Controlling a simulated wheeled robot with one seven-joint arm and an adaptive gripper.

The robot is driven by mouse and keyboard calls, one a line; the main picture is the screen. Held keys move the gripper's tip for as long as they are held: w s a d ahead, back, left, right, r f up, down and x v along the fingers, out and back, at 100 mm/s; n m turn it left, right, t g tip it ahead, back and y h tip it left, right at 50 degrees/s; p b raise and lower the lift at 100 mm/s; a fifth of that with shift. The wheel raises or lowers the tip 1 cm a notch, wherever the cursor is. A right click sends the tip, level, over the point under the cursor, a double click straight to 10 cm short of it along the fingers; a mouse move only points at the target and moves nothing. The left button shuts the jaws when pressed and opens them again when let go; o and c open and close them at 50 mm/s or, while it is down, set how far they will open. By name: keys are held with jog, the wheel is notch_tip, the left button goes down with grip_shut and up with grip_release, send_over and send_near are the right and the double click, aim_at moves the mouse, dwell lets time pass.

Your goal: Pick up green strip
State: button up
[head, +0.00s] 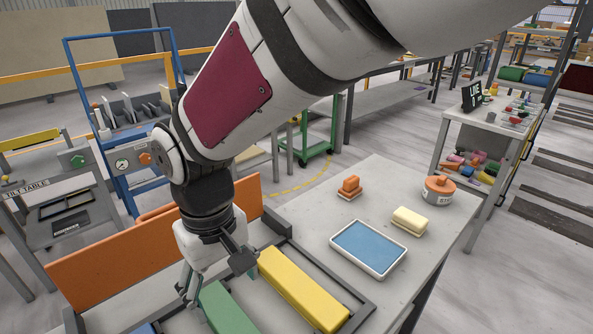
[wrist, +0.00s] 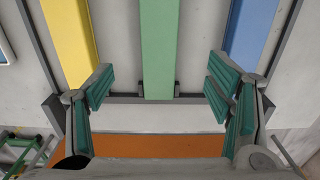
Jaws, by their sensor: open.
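The green strip (head: 227,308) lies in a grey frame on the slab, partly cut off by the bottom edge of the head view. In the wrist view the green strip (wrist: 160,48) runs down the middle, its end near the frame's bar. My gripper (head: 217,276) is at that end of the strip. In the wrist view my gripper (wrist: 158,88) is open, its green-padded fingers spread to either side of the strip with nothing between them touching. I cannot tell the exact height of the fingers above the strip.
A yellow strip (head: 303,290) lies to the right of the green one, and a blue strip (wrist: 255,30) on its other side. An orange board (head: 150,250) stands behind. A blue-topped tray (head: 369,248), a cream block (head: 410,220) and a round tin (head: 438,190) sit farther right.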

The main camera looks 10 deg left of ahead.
send_over(236, 327)
notch_tip(236, 327, down, 7)
jog(key=shift+s+d+f, duration=0.1)
jog(key=shift+d, duration=0.05)
jog(key=shift+f+b, duration=0.3)
jog(key=shift+f, duration=2.55)
jog(key=shift+c, duration=0.3)
jog(key=c, duration=1.6)
jog(key=shift+o, duration=0.2)
jog(key=shift+r, duration=0.1)
